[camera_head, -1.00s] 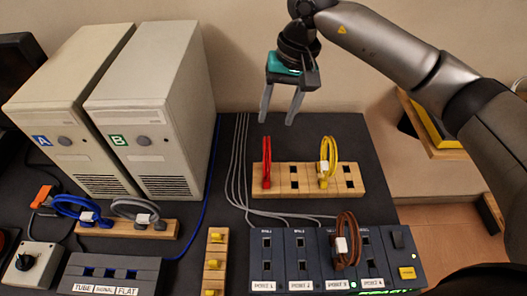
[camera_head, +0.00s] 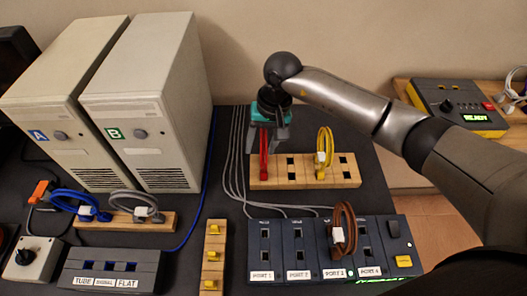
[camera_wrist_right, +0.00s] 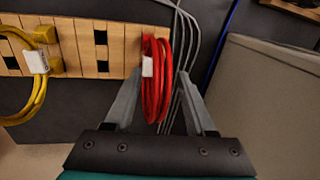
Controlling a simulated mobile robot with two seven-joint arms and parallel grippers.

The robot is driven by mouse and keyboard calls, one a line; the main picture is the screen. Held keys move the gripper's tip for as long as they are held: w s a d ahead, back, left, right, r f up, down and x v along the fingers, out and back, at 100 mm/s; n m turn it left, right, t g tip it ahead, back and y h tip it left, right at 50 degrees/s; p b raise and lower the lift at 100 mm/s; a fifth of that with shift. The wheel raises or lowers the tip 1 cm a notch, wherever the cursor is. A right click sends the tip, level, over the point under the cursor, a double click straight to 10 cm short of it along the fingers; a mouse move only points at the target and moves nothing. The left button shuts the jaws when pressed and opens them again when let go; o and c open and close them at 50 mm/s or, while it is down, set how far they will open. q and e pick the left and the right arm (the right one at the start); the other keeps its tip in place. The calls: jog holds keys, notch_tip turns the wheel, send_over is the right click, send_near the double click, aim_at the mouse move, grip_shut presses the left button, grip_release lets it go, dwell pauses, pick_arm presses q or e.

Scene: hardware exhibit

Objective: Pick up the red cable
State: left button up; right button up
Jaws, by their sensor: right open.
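The red cable (camera_head: 264,152) stands upright at the left end of the wooden rack (camera_head: 305,184), in a coil. In the right wrist view the red cable (camera_wrist_right: 156,85) carries a white label and hangs between the two fingers. My right gripper (camera_head: 265,150) is open, with its fingers on either side of the cable; whether they touch it I cannot tell. My left gripper is not in view.
A yellow cable (camera_head: 324,150) stands on the same rack to the right. A brown cable (camera_head: 343,230) sits on the port panel (camera_head: 289,268) in front. Two pale computer towers (camera_head: 152,110) stand to the left. Grey cables (camera_head: 236,150) run just left of the rack.

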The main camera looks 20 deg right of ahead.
grip_shut()
dwell(0.4)
